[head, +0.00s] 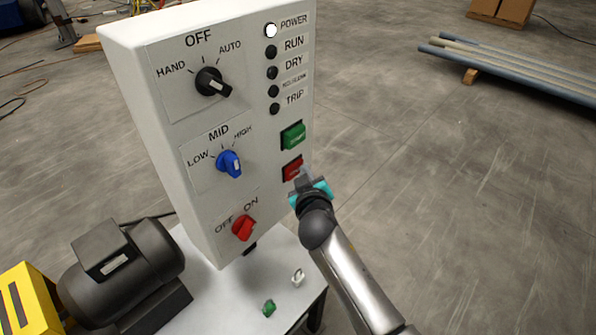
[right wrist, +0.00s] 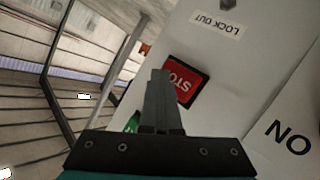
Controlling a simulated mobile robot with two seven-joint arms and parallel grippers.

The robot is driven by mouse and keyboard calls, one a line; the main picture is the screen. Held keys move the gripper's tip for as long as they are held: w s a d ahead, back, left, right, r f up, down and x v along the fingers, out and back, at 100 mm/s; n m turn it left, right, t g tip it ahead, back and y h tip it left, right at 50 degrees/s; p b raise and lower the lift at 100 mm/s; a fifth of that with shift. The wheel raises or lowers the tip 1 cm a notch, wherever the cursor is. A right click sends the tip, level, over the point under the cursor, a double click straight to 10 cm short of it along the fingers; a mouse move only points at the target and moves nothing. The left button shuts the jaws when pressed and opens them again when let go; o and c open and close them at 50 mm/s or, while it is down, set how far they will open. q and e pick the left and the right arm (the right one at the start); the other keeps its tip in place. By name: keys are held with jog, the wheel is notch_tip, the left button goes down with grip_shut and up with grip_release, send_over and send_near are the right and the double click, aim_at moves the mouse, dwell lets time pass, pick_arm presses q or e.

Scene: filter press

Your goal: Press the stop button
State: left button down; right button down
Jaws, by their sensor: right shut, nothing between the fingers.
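The red stop button (head: 292,169) sits on the front of the white control box (head: 130,75), below a green button (head: 293,136). In the right wrist view the stop button (right wrist: 187,80) shows part of its white lettering. My right gripper (head: 303,180) is shut and empty, with its fingertips at the lower right of the red button. In the right wrist view its fingers (right wrist: 161,85) overlap the button's left part. I cannot tell whether they touch it. My left gripper is not in view.
A black selector (head: 210,83), a blue selector (head: 230,163) and a red switch (head: 243,228) sit left of the buttons. A dark motor (head: 120,265) and small parts lie on the table (head: 235,285) below.

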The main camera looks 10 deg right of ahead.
jog(key=shift+s+d+p, duration=0.6)
jog(key=shift+s+d, duration=0.15)
jog(key=shift+s, duration=0.2)
jog(key=s+d+p, duration=0.1)
jog(key=s, duration=0.1)
jog(key=s+d+p, duration=0.1)
jog(key=s+d, duration=0.1)
dwell(0.4)
dwell(0.6)
